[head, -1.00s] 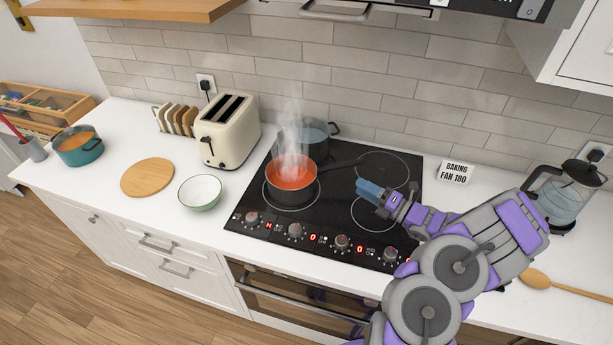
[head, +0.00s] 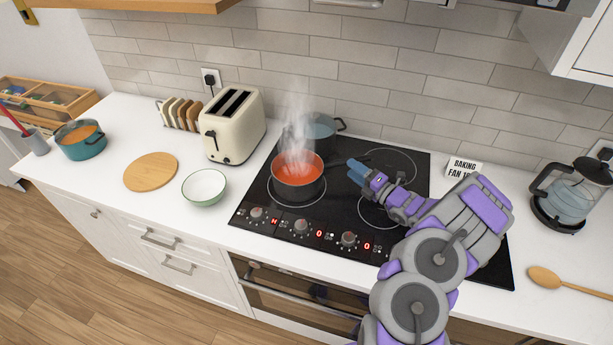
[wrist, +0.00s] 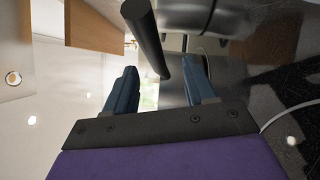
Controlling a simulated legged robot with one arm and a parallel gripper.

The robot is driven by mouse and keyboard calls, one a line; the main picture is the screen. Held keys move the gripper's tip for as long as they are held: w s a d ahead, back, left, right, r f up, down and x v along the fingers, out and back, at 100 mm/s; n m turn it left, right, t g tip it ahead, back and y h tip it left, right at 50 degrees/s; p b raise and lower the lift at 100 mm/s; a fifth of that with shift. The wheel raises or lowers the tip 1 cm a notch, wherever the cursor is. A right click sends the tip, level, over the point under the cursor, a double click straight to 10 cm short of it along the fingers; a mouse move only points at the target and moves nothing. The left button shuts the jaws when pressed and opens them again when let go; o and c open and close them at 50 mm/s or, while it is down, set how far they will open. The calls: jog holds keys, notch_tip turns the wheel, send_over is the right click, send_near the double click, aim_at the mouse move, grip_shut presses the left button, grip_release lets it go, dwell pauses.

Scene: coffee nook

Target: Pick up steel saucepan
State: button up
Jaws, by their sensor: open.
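The steel saucepan (head: 297,188) stands on the front left of the cooktop. It is dark grey, holds steaming red-orange soup, and its long dark handle points right and back. My gripper (head: 357,172) is by the end of this handle, right of the pan. In the wrist view the dark handle (wrist: 147,30) reaches down between the two blue fingers of my gripper (wrist: 160,66). The fingers are open, with a gap visible on both sides of the handle. In the head view the fingers overlap the handle's end area, so exact contact there is hard to tell.
A blue-grey pot (head: 321,128) stands close behind the saucepan. The black cooktop (head: 345,215) has free burners on the right. A cream toaster (head: 232,128), a bowl (head: 204,187) and a round board (head: 151,172) are left. A sign (head: 463,167) and a kettle (head: 573,195) are right.

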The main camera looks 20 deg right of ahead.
aim_at(344, 164)
jog(key=b+x, duration=0.1)
jog(key=x, duration=0.3)
jog(key=shift+w+a, duration=0.15)
jog(key=shift+a, duration=0.15)
jog(key=shift+w+a+r, duration=0.1)
jog(key=shift+w+a, duration=0.1)
jog(key=shift+w, duration=0.2)
grip_shut()
dwell(0.9)
